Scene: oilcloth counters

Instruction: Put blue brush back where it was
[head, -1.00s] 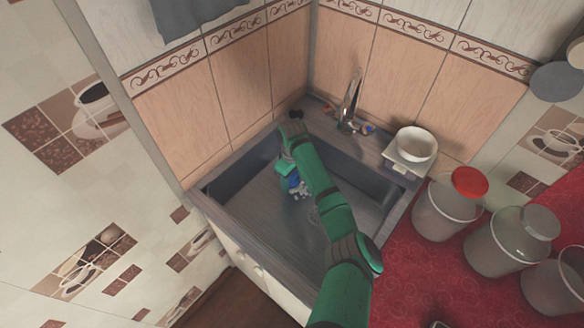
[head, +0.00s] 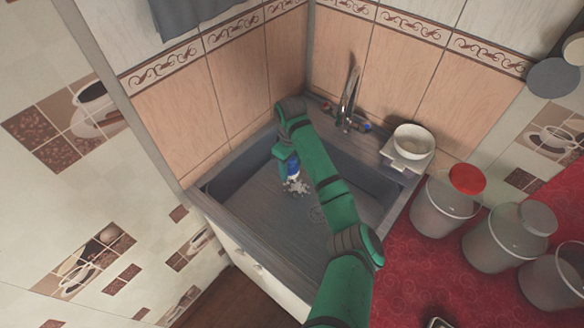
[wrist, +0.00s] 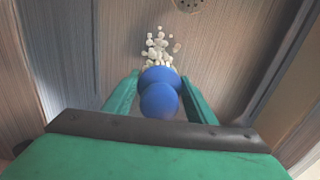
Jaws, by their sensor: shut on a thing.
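The blue brush (wrist: 161,96) is between the two fingers of my gripper (wrist: 160,88) in the wrist view. Its rounded blue handle faces the camera and its pale, knobbly head points away toward the sink floor. In the head view the blue brush (head: 292,169) shows below the green wrist, with its whitish head low over the sink basin. My gripper (head: 284,158) is shut on it, partly hidden by my arm. I cannot tell whether the brush head touches the sink floor.
The grey sink (head: 235,195) surrounds the brush, with a drain (wrist: 190,4) ahead. A faucet (head: 349,98) stands at the back rim, small items beside it. A white bowl (head: 413,142) sits on the right corner. Lidded jars (head: 445,205) stand on the red counter (head: 420,270).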

